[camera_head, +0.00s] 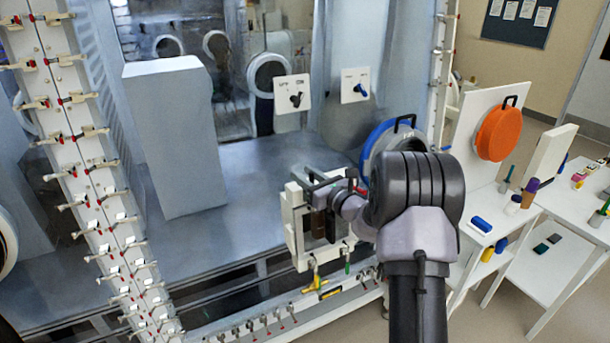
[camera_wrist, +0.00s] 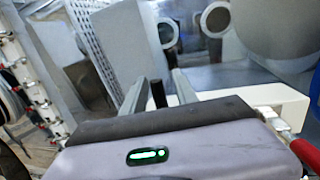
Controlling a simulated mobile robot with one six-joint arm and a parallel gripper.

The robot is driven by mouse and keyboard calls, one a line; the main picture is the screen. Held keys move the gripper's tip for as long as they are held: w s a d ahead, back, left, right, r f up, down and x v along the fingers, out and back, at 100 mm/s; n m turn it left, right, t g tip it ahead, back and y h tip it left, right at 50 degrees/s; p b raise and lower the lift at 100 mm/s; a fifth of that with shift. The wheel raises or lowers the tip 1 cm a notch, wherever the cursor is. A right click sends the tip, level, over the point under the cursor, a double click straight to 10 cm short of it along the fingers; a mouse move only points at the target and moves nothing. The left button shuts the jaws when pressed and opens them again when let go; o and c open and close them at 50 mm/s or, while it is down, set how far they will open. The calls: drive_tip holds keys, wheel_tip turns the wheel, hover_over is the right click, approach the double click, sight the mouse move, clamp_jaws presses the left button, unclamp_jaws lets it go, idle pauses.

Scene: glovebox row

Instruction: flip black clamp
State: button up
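My gripper (camera_wrist: 162,80) is at the white panel (camera_head: 294,235) on the front edge of the glovebox. In the wrist view its two grey fingers are spread apart, and a short upright black piece (camera_wrist: 158,95), which looks like the black clamp's handle, stands between them. Space shows between this piece and the right finger; contact with the left finger is unclear. In the head view my wrist and gripper (camera_head: 318,186) cover much of the panel's top, and the black clamp cannot be made out clearly. A red clamp handle (camera_wrist: 306,153) shows beside my gripper in the wrist view.
A yellow clamp (camera_head: 314,280) and a green one (camera_head: 347,264) hang low on the panel. A clamp-lined white post (camera_head: 85,150) stands left. A blue-rimmed round port (camera_head: 374,140) lies behind my wrist. A white table (camera_head: 470,225) with small objects stands right.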

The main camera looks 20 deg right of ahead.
clamp_jaws()
idle(1.4)
